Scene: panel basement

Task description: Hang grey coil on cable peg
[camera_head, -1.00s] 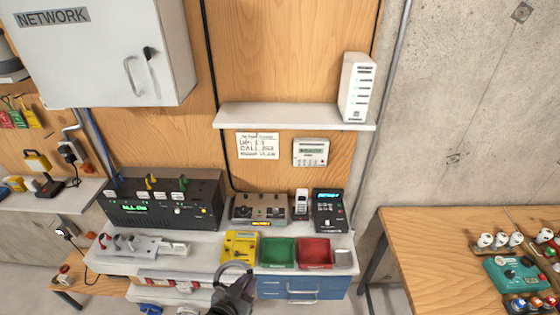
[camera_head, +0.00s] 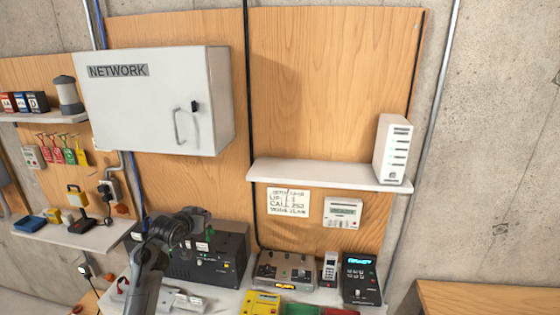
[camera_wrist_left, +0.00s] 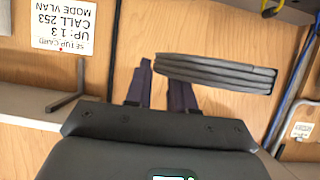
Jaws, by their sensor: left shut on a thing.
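The grey coil (camera_wrist_left: 218,73) shows as a stack of dark grey bands in the left wrist view. My left gripper (camera_wrist_left: 158,78) is shut on one end of it. In the head view my left gripper (camera_head: 178,228) holds it raised in front of the black device. The coil is small and dark there and blends with the gripper. A grey bent bar (camera_wrist_left: 72,80) stands out beside the note card in the left wrist view; I cannot tell whether it is the cable peg. The coil is apart from this bar. My right gripper is not in view.
A white network cabinet (camera_head: 155,100) hangs at upper left. A white shelf (camera_head: 320,175) bears a white router (camera_head: 393,150). The note card (camera_head: 288,201) is on the wood panel (camera_head: 325,70) below. The black device (camera_head: 225,268), grey console (camera_head: 285,270) and phone (camera_head: 330,270) stand on the bench.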

